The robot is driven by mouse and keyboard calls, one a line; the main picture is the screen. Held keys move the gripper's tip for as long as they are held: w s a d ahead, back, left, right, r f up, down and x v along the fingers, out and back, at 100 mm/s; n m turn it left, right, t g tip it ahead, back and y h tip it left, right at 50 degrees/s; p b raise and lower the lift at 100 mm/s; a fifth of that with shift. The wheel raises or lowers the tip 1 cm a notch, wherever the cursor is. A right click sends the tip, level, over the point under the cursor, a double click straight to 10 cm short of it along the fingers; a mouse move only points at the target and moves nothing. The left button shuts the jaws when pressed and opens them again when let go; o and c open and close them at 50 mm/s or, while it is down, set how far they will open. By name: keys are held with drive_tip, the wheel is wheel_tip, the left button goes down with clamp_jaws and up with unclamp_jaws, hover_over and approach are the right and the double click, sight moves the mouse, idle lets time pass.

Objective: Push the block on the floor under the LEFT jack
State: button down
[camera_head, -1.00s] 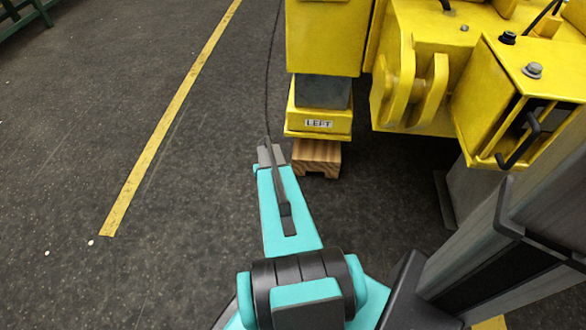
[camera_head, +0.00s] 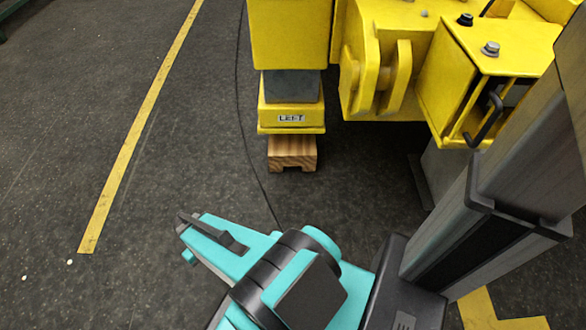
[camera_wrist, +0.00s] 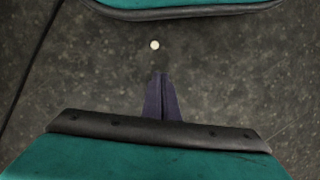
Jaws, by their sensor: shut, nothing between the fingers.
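The wooden block (camera_head: 292,154) is on the dark floor below the yellow foot of the LEFT jack (camera_head: 291,115) in the head view. The block's near end sticks out in front of the foot; its far part is hidden by the foot. Whether the two touch, I cannot tell. My gripper (camera_head: 181,219) is shut and empty, in front of the block and to its left, pointing left, apart from it. In the wrist view the closed fingers (camera_wrist: 162,98) show over bare floor, with no block in sight.
Yellow machinery (camera_head: 375,65) with lugs and bolts stands right of the jack. A thin dark cable (camera_head: 245,130) runs along the floor left of the block. A yellow floor line (camera_head: 140,130) lies further left.

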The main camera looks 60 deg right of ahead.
drive_tip(key=s+a+r+n+g+h, duration=0.1)
drive_tip(key=s+a+n, duration=0.1)
drive_tip(key=s+a, duration=0.6)
drive_tip(key=shift+s+a+r+n, duration=0.25)
drive_tip(key=shift+s+a+n, duration=0.15)
drive_tip(key=shift+a, duration=0.1)
drive_tip(key=shift+d, duration=0.15)
